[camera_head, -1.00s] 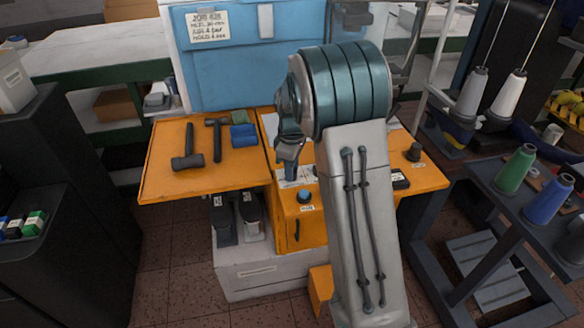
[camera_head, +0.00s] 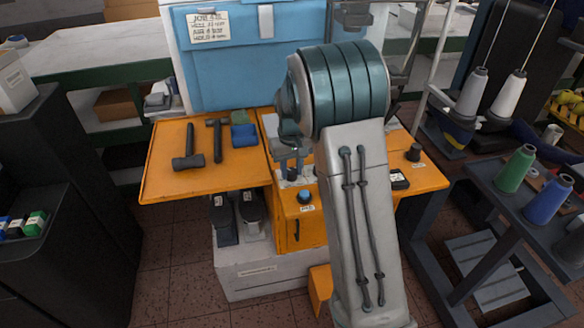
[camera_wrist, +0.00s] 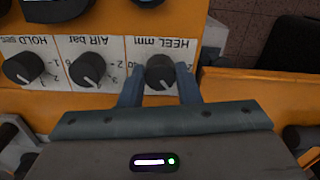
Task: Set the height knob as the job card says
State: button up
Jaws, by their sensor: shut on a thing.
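The height knob is the dark round knob labelled HEEL mm (camera_wrist: 160,72), at the right of a white scale strip in the wrist view. My gripper (camera_wrist: 161,84) has one finger on each side of it and is shut on it. In the head view my gripper (camera_head: 291,166) is down at the orange machine, partly hidden by my arm. The job card (camera_head: 208,27) is on the blue panel at the upper left; its handwritten lines are too small to read surely.
Beside the held knob are the AIR bar knob (camera_wrist: 87,70) and the HOLD sec knob (camera_wrist: 23,67). A hammer (camera_head: 189,149), a second hammer (camera_head: 216,138) and a blue cloth (camera_head: 243,135) lie on the orange shelf. A blue button (camera_head: 305,196) is on the machine front.

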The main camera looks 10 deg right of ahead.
aim_at(291, 171)
jog(key=m, duration=0.3)
jog(key=shift+r+m, duration=0.1)
jog(key=shift+m, duration=0.3)
jog(key=shift+a+m+p, duration=0.1)
jog(key=shift+m+p, duration=0.35)
jog(key=shift+m, duration=1.35)
jog(key=o, duration=1)
notch_tip(291, 171, up, 14)
jog(key=shift+f, duration=0.15)
